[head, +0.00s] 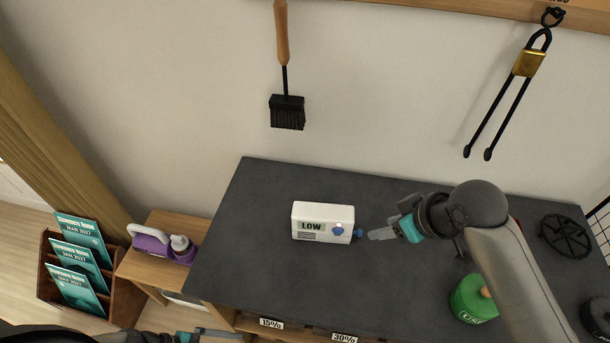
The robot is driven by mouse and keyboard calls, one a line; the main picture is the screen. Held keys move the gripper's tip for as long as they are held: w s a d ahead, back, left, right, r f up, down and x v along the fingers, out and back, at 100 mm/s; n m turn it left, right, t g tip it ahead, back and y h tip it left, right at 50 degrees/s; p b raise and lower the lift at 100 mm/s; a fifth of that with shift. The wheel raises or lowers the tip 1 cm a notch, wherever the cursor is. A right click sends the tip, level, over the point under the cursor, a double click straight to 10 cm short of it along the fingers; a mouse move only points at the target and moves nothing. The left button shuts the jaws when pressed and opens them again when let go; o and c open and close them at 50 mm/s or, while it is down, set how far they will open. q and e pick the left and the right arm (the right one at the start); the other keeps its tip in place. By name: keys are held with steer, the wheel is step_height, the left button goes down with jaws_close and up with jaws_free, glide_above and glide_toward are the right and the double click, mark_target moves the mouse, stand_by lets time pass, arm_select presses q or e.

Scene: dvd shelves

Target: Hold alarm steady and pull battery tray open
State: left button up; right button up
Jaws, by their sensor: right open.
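The alarm (321,211) is a small white box standing on the dark grey worktop (255,270). Its front has a green display reading LOW, lines of small print and a blue round part. My left gripper (212,333) shows only partly at the bottom edge, below the worktop and away from the alarm.
A green round container (472,299) and a black burner-like ring (565,236) are on the right. A brush (287,112) and tongs (511,95) hang on the wall. The worktop left of the alarm is clear.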

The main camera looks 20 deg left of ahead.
arm_select(q)
steer(key=s+a+r+m+g, duration=0.1)
steer(key=a+r+m+g, duration=0.65)
steer(key=a+r, duration=1.15)
steer(key=w+d+m+g+y, duration=0.1)
steer(key=w+d+m, duration=0.4)
steer(key=d+m, duration=0.1)
steer(key=w+d+r+m+y, duration=0.1)
steer(key=w+d+m+y, duration=0.1)
steer(key=w+d+m, duration=0.3)
steer(key=w+d+r+m+g+y, duration=0.1)
steer(key=w+d+m+y, duration=0.1)
steer(key=w+d+m, duration=0.4)
steer(key=shift+w+d+m+g, duration=0.35)
steer(key=shift+w+m, duration=0.15)
steer(key=shift+m, duration=0.25)
steer(key=w+d+r+m+t+y, duration=0.2)
steer(key=w+d+r+m, duration=0.2)
steer(key=w+d+m, duration=0.15)
step_height(320, 180, up, 8)
steer(key=f+m+t+y, duration=0.1)
steer(key=m+t+y, duration=0.1)
steer(key=m+t, duration=0.25)
glide_above(316, 219)
steer(key=w, duration=0.2)
steer(key=shift+n, duration=0.3)
step_height(316, 219, down, 14)
steer(key=shift+a+f, duration=0.15)
steer(key=shift+f, duration=0.1)
